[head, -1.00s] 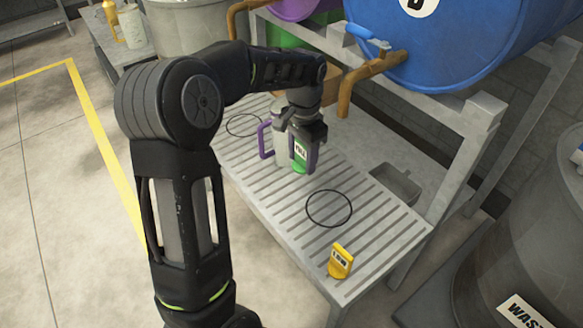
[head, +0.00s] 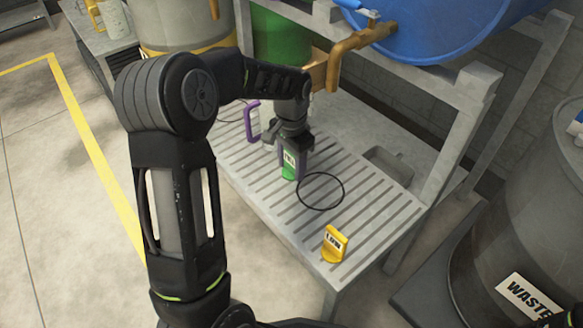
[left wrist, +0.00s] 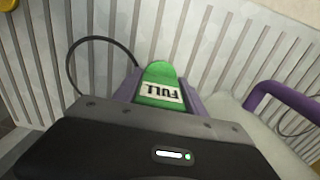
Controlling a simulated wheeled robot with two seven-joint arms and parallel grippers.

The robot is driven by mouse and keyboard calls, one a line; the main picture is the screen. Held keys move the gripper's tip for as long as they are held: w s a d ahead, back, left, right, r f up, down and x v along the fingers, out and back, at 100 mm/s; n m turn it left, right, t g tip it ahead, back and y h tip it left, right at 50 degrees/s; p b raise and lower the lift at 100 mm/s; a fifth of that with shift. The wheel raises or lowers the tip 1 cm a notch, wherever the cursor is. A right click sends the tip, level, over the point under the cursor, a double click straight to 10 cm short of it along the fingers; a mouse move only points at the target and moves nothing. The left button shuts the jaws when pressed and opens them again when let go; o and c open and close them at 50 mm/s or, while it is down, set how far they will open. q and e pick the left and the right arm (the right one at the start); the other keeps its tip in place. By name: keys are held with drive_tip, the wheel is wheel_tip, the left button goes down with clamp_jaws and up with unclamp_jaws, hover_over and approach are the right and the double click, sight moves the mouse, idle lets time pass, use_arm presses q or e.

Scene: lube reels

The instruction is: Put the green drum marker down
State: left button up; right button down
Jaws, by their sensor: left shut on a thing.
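The green drum marker (head: 289,171) has a white label; in the left wrist view the marker (left wrist: 160,82) reads FULL. My left gripper (head: 291,165) is shut on it, pointing down at the slatted bench top. The marker is upright, at or just above the slats; I cannot tell whether it touches them. It is beside the black ring outline (head: 321,191), not inside it.
A yellow LOW marker (head: 335,244) stands near the bench's front corner. A jug with a purple handle (head: 252,121) is just left of my gripper. A blue drum (head: 440,35) with a brass tap (head: 352,48) overhangs the bench. A WASTE drum (head: 525,220) stands at right.

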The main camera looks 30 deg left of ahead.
idle(0.3)
use_arm(q)
drive_tip(key=o, duration=1.3)
drive_tip(key=shift+f, duration=0.1)
wheel_tip(320, 180, up, 12)
drive_tip(key=p, duration=0.4)
drive_tip(key=shift+p, duration=0.4)
